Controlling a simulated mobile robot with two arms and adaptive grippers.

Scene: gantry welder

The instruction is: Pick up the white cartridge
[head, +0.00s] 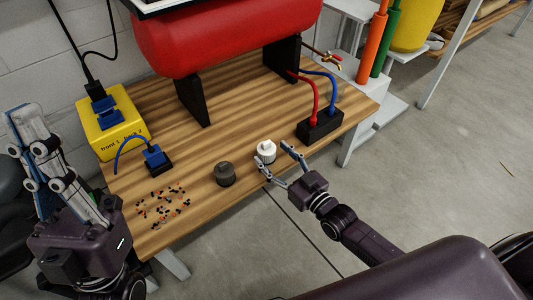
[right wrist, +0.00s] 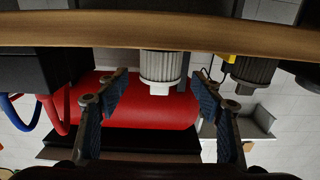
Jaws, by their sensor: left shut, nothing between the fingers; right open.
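The white cartridge (head: 266,151) stands upright near the front edge of the wooden table. My right gripper (head: 275,157) is open and empty at the table's front edge, its fingers pointing towards the white cartridge. In the right wrist view, which is upside down, the white cartridge (right wrist: 160,68) shows beyond and between the two spread fingers (right wrist: 160,90); whether they touch it I cannot tell. My left gripper (head: 27,125) is shut and empty, raised at the left side, away from the cartridge.
A dark cartridge (head: 225,174) stands left of the white one. A black block (head: 320,127) with red and blue hoses is to the right. Small scattered pieces (head: 163,207), a yellow box (head: 113,134) and a red tank (head: 220,35) are also on the table.

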